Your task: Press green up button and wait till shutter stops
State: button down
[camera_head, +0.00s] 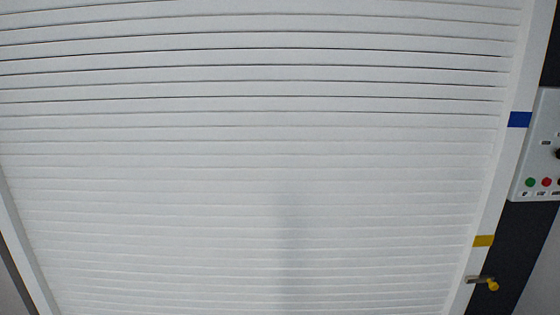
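A white slatted shutter (250,150) fills most of the head view, from the top edge to the bottom. Its lower edge is not in view. A light grey control panel (521,186) is at the right edge, partly cut off by the frame. On it are a green button (530,182) and, to its right, a red button (547,182). Small labels below the buttons are too small to read. A dark knob (557,153) is partly seen above them. My gripper is not in view.
A white frame rail (499,175) runs down the shutter's right side, with a blue mark (519,119) and a yellow mark (483,241). A small metal part with a yellow end (492,286) sticks out low on the right. Another rail (25,255) is at lower left.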

aim_at(530, 182)
jog(key=z, duration=4.3)
jog(key=i, duration=0.1)
jog(key=u, duration=2.95)
